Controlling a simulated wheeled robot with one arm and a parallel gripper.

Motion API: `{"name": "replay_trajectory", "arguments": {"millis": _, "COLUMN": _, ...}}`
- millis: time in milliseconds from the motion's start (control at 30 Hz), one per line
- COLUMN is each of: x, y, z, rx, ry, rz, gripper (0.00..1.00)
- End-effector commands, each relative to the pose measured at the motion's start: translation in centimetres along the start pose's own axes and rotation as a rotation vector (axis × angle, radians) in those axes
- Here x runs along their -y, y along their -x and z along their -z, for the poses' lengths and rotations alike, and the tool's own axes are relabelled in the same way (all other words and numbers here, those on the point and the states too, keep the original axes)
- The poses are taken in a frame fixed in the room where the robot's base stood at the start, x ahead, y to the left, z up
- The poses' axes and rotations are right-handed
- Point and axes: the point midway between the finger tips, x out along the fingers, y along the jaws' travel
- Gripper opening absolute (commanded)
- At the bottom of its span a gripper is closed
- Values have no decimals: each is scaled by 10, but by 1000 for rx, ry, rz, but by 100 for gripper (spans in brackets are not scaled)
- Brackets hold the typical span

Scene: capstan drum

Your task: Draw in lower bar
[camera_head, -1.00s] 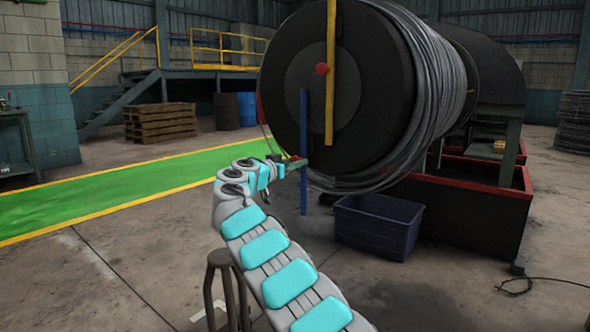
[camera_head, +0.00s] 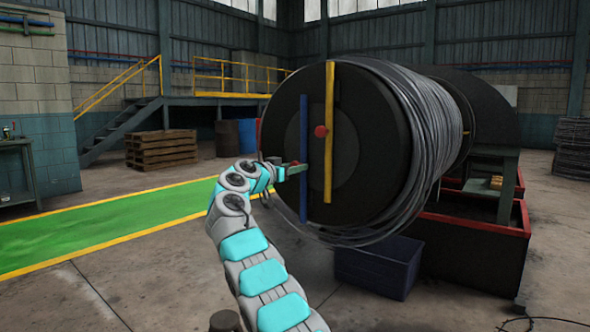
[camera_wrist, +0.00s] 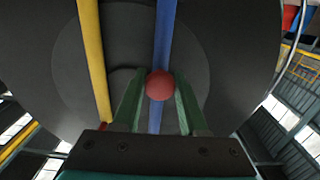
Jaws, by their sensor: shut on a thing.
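The capstan drum (camera_head: 375,175) has a dark round face with a yellow bar (camera_head: 329,95) and a blue bar (camera_head: 303,190) standing nearly upright on it. The blue bar is left of the yellow one and reaches lower, to about the drum's lower edge. A red knob (camera_head: 321,131) sits on the yellow bar. My gripper (camera_head: 293,168) is at the blue bar's middle. In the wrist view its green fingers (camera_wrist: 159,95) are shut on the blue bar's red knob (camera_wrist: 160,85). The blue bar (camera_wrist: 164,40) and yellow bar (camera_wrist: 92,55) run side by side there.
Wire coils (camera_head: 430,120) wrap the drum, with loose loops below. A dark blue crate (camera_head: 375,268) stands on the floor under it. A red-edged base (camera_head: 475,250) is at the right. A stool top (camera_head: 225,321) shows near my arm.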

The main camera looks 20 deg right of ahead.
Motion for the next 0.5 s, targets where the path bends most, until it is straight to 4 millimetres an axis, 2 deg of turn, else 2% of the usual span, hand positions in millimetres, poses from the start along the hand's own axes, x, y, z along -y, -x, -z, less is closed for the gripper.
{"name": "replay_trajectory", "arguments": {"millis": 33, "x": 0, "y": 2, "z": 8, "rx": -12, "ry": -5, "rz": 4, "gripper": 0}}
{"name": "replay_trajectory", "arguments": {"millis": 267, "x": 0, "y": 2, "z": 9, "rx": -14, "ry": -6, "rz": 5, "gripper": 0}}
{"name": "replay_trajectory", "arguments": {"millis": 300, "x": 0, "y": 2, "z": 9, "rx": -14, "ry": -6, "rz": 6, "gripper": 44}}
{"name": "replay_trajectory", "arguments": {"millis": 500, "x": 0, "y": 1, "z": 6, "rx": -10, "ry": -4, "rz": 4, "gripper": 67}}
